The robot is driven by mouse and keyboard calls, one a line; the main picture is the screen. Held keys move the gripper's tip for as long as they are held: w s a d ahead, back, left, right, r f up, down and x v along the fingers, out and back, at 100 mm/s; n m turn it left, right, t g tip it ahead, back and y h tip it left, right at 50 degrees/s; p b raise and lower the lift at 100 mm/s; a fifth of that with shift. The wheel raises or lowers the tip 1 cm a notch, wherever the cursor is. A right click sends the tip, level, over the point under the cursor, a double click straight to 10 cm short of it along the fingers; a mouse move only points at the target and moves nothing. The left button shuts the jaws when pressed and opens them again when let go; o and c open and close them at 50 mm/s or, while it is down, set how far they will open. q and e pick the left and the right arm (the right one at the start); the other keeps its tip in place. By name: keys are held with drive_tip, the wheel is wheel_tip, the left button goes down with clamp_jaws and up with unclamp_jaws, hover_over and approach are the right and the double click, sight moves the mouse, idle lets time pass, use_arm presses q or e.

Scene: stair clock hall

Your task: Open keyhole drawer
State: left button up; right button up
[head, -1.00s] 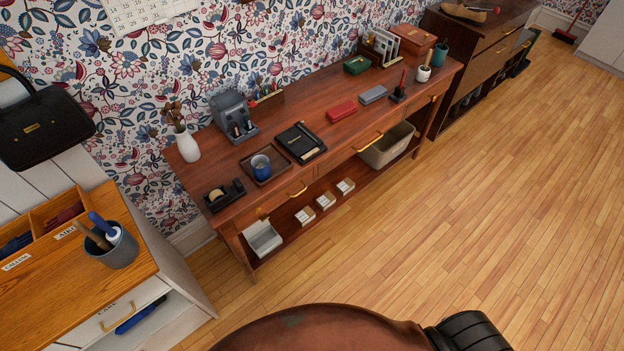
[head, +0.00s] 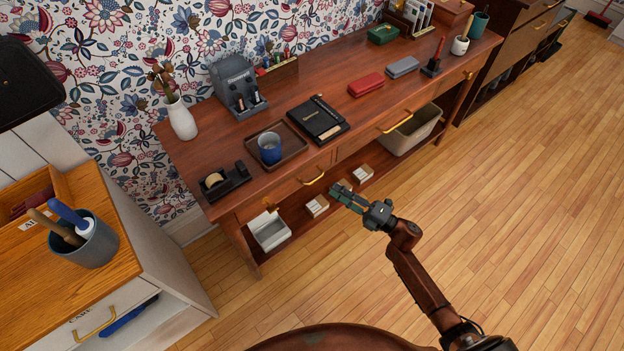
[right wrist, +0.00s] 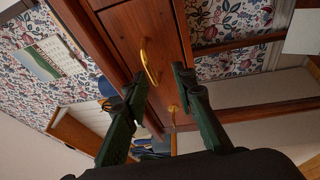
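The wooden desk (head: 205,170) stands against the flowered wall and has several drawers. Its left drawer (head: 287,193) has a brass handle (head: 313,179) and looks shut. I cannot make out a keyhole on any front. My right gripper (head: 345,196) is in front of this handle, apart from it, with empty fingers. In the right wrist view the right gripper (right wrist: 160,84) is open, its two fingers spread, and the brass handle (right wrist: 148,62) shows beyond the fingertips. A second, smaller brass fitting (right wrist: 173,108) shows lower on the desk front. My left gripper is out of view.
A cabinet (head: 150,262) stands at left. The floor at right is clear.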

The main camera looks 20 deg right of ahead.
sight(316, 179)
drive_tip(key=shift+n+y, duration=0.5)
drive_tip(key=shift+n, duration=0.2)
drive_tip(key=x, duration=0.3)
drive_tip(key=r+b+x, duration=0.1)
drive_tip(key=x, duration=0.1)
drive_tip(key=s+x, duration=0.1)
drive_tip(key=x, duration=0.2)
drive_tip(key=shift+w+a+r, duration=0.25)
drive_tip(key=shift+w+a, duration=0.1)
drive_tip(key=shift+a, duration=0.15)
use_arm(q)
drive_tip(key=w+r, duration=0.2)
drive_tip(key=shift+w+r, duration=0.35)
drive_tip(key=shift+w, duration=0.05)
use_arm(e)
clamp_jaws()
